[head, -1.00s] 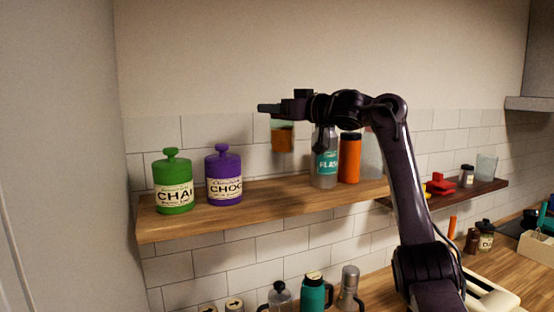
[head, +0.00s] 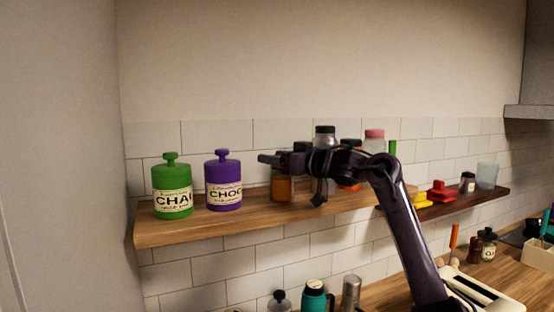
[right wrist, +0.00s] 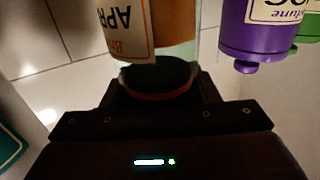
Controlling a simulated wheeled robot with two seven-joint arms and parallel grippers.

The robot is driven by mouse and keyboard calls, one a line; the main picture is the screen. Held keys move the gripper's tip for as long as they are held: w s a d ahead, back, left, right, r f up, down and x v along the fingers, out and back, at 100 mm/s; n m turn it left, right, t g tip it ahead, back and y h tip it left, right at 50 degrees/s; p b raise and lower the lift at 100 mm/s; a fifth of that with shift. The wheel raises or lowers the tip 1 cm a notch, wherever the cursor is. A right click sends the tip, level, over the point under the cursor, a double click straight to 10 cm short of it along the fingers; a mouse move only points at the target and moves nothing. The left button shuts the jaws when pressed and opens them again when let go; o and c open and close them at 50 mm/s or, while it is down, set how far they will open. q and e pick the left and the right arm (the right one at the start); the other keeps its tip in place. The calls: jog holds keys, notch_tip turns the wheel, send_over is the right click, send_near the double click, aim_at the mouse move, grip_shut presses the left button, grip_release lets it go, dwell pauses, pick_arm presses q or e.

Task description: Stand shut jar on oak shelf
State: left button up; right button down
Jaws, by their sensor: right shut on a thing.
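The jar (head: 282,188), with amber contents, stands upright at the oak shelf (head: 165,231), right of the purple canister. Its base looks level with the shelf top; I cannot tell whether it touches. The right wrist view shows its label (right wrist: 122,30) upside down, reading "APR", and its dark lid (right wrist: 140,78) between my fingers. My right gripper (head: 284,158) is shut on the jar at the lid; its fingers also show in the right wrist view (right wrist: 155,88). My left gripper is not in view.
Purple (head: 223,182) and green (head: 172,188) canisters stand left on the shelf. A dark-lidded bottle (head: 325,136), a pink-lidded jar (head: 374,140) and an orange container stand right, partly hidden by my arm. A darker shelf (head: 455,202) lies further right.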

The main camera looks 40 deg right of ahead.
jog(key=shift+r, duration=0.1)
jog(key=c, duration=1)
grip_release()
jog(key=shift+f, duration=0.2)
jog(key=o, duration=0.5)
jog(key=shift+r, duration=0.1)
jog(key=shift+r, duration=0.2)
jog(key=s+b, duration=0.2)
jog(key=s+f+b, duration=0.1)
jog(key=s, duration=0.1)
jog(key=shift+d, duration=0.35)
jog(key=s+b, duration=0.1)
jog(key=s, duration=0.1)
jog(key=s+b, duration=0.1)
jog(key=s, duration=0.2)
jog(key=s+d+r+b, duration=0.1)
jog(key=s+b, duration=0.1)
jog(key=s, duration=0.1)
jog(key=shift+d, duration=0.1)
